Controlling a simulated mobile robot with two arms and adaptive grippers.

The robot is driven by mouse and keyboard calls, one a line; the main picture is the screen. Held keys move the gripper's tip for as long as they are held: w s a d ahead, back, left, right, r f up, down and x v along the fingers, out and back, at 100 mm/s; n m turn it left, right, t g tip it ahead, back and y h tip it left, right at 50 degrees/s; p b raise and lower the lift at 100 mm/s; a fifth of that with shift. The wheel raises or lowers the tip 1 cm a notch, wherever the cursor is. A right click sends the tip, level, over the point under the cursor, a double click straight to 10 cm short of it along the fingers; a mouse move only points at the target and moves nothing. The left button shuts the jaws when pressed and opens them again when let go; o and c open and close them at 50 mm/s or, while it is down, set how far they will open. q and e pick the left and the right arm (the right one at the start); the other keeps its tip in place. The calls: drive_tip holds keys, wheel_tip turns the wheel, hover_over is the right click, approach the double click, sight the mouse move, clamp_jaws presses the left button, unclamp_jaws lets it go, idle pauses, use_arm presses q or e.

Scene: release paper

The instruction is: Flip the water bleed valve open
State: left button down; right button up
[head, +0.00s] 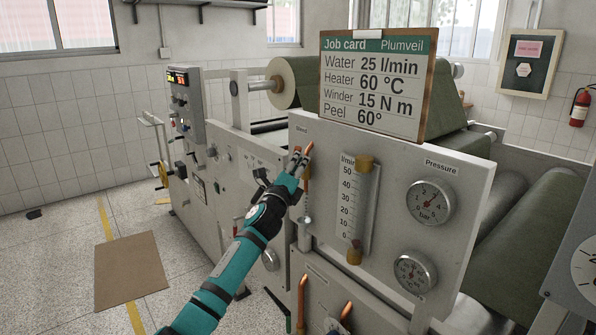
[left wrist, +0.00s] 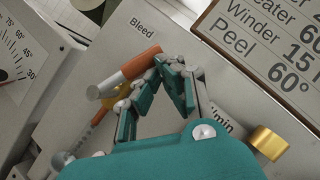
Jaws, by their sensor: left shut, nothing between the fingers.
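The bleed valve's lever has an orange-red grip (left wrist: 141,63) and a pale metal end. It lies slanted just below the "Bleed" label in the left wrist view. In the head view its orange part (head: 308,148) shows beside my left fingertips. My left gripper (head: 297,156) is shut and empty at the upper left of the panel. In the left wrist view its fingertips (left wrist: 167,64) meet close to the upper end of the lever. I cannot tell whether they touch it. The valve body is partly hidden behind a finger. My right gripper is out of view.
A flow tube (head: 352,210) with brass ends and a pressure gauge (head: 431,201) sit to the right on the panel. A job card (head: 375,85) stands on the panel's top edge. A brown mat (head: 130,270) lies on the open floor at left.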

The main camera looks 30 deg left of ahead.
use_arm(q)
drive_tip(key=shift+w+a+r, duration=0.4)
drive_tip(key=shift+a+r, duration=0.1)
drive_tip(key=shift+a, duration=0.1)
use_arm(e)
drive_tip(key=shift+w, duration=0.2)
use_arm(q)
drive_tip(key=shift+a+r, duration=0.1)
drive_tip(key=shift+a, duration=0.05)
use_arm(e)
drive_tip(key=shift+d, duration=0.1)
